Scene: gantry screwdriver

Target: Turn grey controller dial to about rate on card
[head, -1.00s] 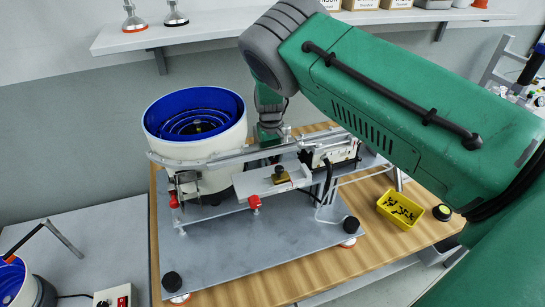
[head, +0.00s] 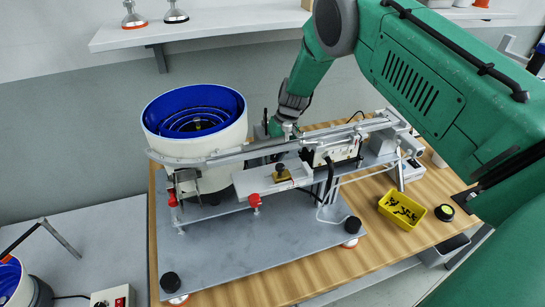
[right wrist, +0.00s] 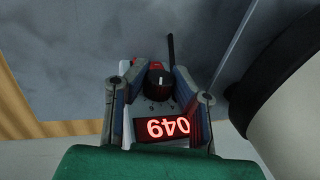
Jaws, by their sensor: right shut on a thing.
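The grey controller (right wrist: 158,108) shows in the right wrist view, with a black dial (right wrist: 157,80) with a white mark and a lit red display (right wrist: 162,129) whose digits appear upside down. My right gripper (right wrist: 156,69) is shut on the dial, one finger on each side of it. In the head view my right arm reaches down behind the feeder rail, where its fingers and the controller are hidden. The rate card cannot be made out in either view. My left gripper is not in view.
A white bowl feeder with a blue inside (head: 195,118) stands beside my right wrist. The metal rail (head: 240,152) runs in front of it. A yellow tray of black screws (head: 402,209) lies at the right. A shelf (head: 210,28) spans the back wall.

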